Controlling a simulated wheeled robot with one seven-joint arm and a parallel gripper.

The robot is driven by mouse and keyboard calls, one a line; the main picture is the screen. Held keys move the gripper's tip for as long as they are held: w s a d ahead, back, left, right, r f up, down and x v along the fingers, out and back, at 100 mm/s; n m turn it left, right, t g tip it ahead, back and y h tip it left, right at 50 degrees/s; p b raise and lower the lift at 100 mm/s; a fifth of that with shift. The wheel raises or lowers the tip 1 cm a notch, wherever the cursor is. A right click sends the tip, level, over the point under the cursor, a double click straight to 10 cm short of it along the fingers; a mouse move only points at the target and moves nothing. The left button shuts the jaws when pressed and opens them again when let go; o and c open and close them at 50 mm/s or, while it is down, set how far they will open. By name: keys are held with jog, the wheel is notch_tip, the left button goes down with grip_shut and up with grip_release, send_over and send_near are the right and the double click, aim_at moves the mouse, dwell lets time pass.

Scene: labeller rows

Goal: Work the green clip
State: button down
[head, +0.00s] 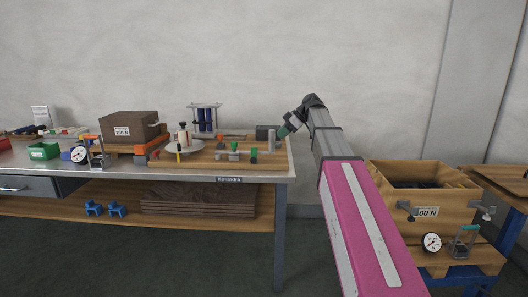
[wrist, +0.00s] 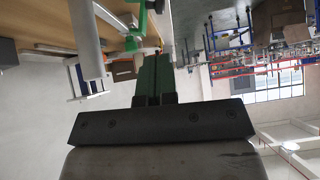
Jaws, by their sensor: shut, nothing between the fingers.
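I cannot tell for sure which is the green clip. In the wrist view, a green piece (wrist: 131,43) shows just beyond my fingertips, with a gap I cannot judge. My gripper (head: 284,132) is at the board's right end, above and right of these fittings. In the wrist view its green fingers (wrist: 155,62) lie together with nothing between them.
A grey upright cylinder (head: 271,141) stands close below my gripper and looms in the wrist view (wrist: 86,38). A dark box (head: 266,133), a rack of blue tubes (head: 204,120) and a brown block (head: 130,126) stand on the bench. A wooden crate (head: 425,197) is at right.

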aim_at(256, 158)
jog(key=x, duration=1.4)
jog(key=shift+r, duration=0.1)
jog(key=shift+s+f, duration=0.5)
jog(key=shift+f, duration=0.1)
jog(key=shift+r, duration=0.2)
jog(key=shift+r, duration=0.65)
jog(key=shift+r, duration=0.15)
